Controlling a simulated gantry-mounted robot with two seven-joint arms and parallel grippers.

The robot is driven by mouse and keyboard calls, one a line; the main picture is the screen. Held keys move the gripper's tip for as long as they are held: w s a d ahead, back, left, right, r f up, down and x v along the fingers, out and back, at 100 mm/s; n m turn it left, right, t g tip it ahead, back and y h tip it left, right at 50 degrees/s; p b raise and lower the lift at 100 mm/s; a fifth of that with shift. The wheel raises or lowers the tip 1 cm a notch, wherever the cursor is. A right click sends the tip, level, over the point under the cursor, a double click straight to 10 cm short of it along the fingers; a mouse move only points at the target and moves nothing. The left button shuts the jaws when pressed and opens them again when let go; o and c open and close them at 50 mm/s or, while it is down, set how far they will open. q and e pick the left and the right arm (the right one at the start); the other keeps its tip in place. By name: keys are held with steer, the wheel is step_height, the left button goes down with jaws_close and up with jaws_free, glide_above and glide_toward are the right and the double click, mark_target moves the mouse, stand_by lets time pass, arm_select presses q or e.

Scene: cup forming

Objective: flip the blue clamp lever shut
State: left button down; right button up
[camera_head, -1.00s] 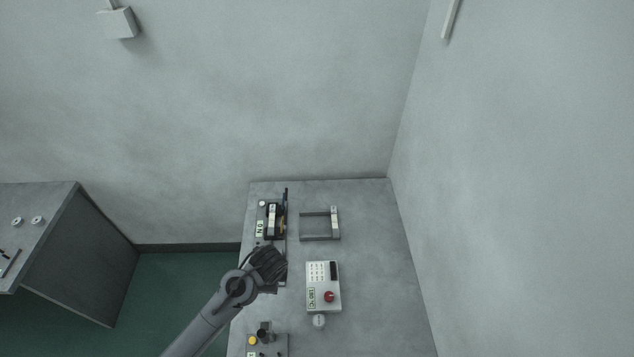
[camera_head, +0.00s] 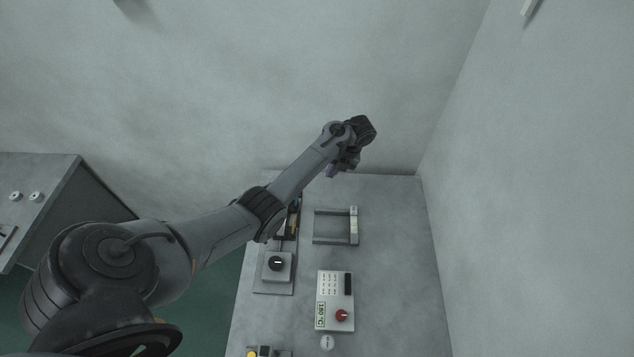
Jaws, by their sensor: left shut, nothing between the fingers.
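My left arm reaches in from the left across the bench. Its gripper (camera_head: 333,171) is over the bench's far edge, with its tips pointing down. The fingers look shut and empty, with a small purple-blue patch at the tips. The dark clamp device (camera_head: 292,222) stands on the left part of the bench, partly hidden under my forearm. I cannot clearly make out a blue lever on it, or whether it is up or down. The gripper is to the right of and beyond the device, apart from it. My right gripper is not in view.
A grey U-shaped frame (camera_head: 335,240) lies right of the device. A control box (camera_head: 335,298) with a red knob is nearer. The bench's right side (camera_head: 395,260) is clear. Walls stand behind and to the right.

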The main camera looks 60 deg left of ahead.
arm_select(q)
steer(key=shift+d, duration=0.1)
steer(key=shift+s+f, duration=0.1)
steer(key=s+a+f+p, duration=0.1)
steer(key=s+a+f, duration=0.3)
steer(key=f, duration=0.5)
steer(key=shift+s+a, duration=0.25)
steer(key=shift+s, duration=0.85)
steer(key=shift+p, duration=0.35)
